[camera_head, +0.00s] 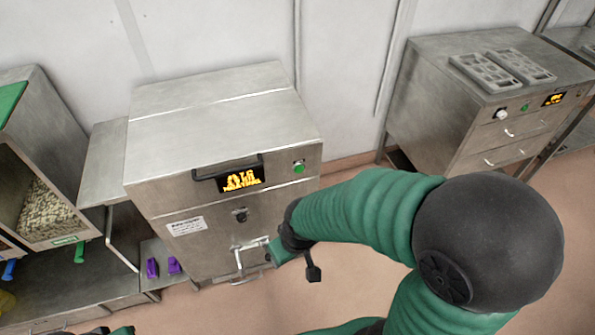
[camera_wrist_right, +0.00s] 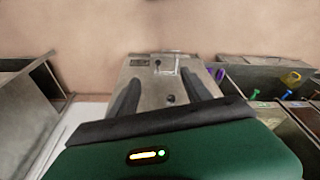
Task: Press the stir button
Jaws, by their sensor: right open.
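A steel machine (camera_head: 222,130) stands at centre left in the head view. Its front has a lit orange display (camera_head: 240,180) and a round green button (camera_head: 298,167) to the right of it. A black knob (camera_head: 240,215) sits below the display. I cannot read which control is the stir button. My right gripper (camera_head: 290,256) is low before the machine's front, below the green button, partly hidden by my arm. In the right wrist view its two dark fingers are apart with nothing between them (camera_wrist_right: 162,95). Dark green and black parts, possibly my left gripper (camera_head: 108,330), barely show at the bottom edge.
A metal handle (camera_head: 240,258) and a white label (camera_head: 187,226) are on the machine's lower front. Purple items (camera_head: 163,267) lie at its left. A bin of pale pellets (camera_head: 47,212) stands further left. Another steel unit (camera_head: 440,90) with grey moulds (camera_head: 503,69) stands at right.

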